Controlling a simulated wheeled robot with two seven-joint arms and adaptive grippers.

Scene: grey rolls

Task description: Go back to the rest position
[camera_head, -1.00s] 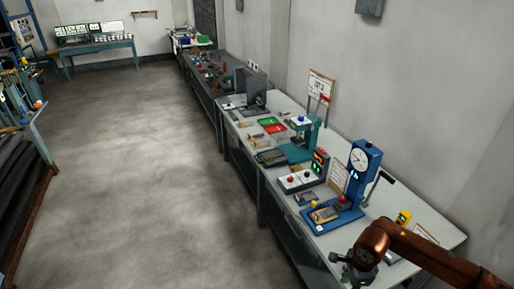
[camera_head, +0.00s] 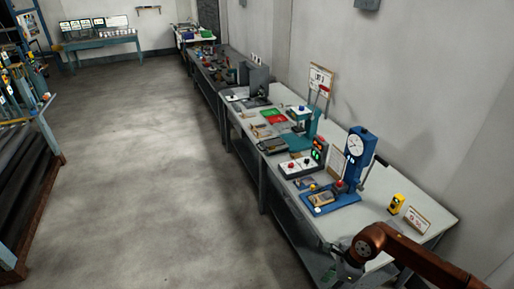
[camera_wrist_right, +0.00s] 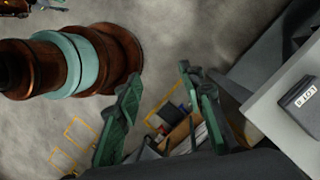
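My right arm (camera_head: 417,258) comes in from the lower right in the head view. Its gripper (camera_head: 338,264) is low at the near end of the workbench (camera_head: 362,216), around its front edge. The right wrist view shows the two green fingers of this gripper (camera_wrist_right: 160,78) spread apart. Nothing is between them; floor and a box of items show beyond, farther down. My left gripper is in neither view.
On the bench stand a blue press with a dial (camera_head: 357,158), a yellow device (camera_head: 396,203), a small sign (camera_head: 417,219) and a control box with buttons (camera_head: 297,166). The floor aisle (camera_head: 150,165) is clear. A rack (camera_head: 25,150) stands at left.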

